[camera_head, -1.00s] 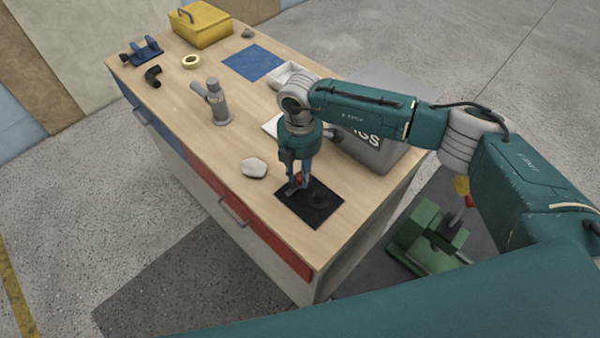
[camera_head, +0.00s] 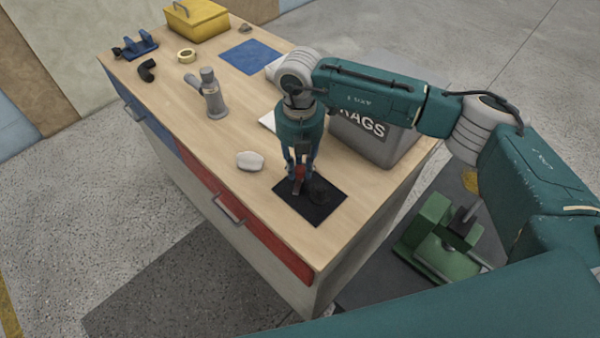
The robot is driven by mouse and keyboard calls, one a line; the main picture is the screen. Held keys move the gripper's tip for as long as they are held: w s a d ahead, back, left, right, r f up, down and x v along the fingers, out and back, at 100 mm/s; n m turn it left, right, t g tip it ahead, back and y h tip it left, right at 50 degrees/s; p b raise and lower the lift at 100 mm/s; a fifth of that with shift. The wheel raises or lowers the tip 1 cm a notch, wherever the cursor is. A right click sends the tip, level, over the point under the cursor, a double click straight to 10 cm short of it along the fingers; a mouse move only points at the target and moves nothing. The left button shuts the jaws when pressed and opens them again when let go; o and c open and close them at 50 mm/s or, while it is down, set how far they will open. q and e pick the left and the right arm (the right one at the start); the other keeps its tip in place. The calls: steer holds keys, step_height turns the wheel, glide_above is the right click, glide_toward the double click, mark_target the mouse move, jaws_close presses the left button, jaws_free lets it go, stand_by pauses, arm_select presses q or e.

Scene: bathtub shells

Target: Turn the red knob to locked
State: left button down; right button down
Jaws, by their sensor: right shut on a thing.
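The red knob (camera_head: 299,174) shows as a small red patch between the fingers of my right gripper (camera_head: 299,188). That gripper points down and is shut on the knob, with a finger on each side. The knob is over a flat black mat or plate (camera_head: 320,213) near the front corner of the workbench. The fingers hide much of the knob, so its exact setting and any locked mark cannot be read. My left gripper is not in view.
A dark round thing (camera_head: 321,190) is close beside the fingers. A grey RAGS bin (camera_head: 385,148) stands behind my right wrist. A pale lump (camera_head: 250,160) and a grey fitting (camera_head: 213,97) are to the left. Bare bench top (camera_head: 255,200) lies left of the mat.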

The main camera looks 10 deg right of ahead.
mark_target(301, 171)
steer(key=n+b, duration=0.2)
steer(key=b, duration=0.1)
steer(key=n+b, duration=0.2)
steer(key=n, duration=0.1)
steer(key=n+b, duration=0.3)
steer(key=shift+s+f+b, duration=0.2)
steer(key=shift+f+b, duration=0.1)
steer(key=shift+r+n+b, duration=0.15)
steer(key=shift+n+b, duration=1.1)
steer(key=shift+n, duration=0.45)
steer(key=c, duration=1.5)
jaws_free()
steer(key=shift+s+d+r, duration=0.1)
steer(key=shift+o, duration=0.2)
steer(key=shift+r, duration=0.15)
steer(key=shift+r, duration=0.25)
step_height(301, 171, up, 11)
steer(key=shift+r, duration=0.15)
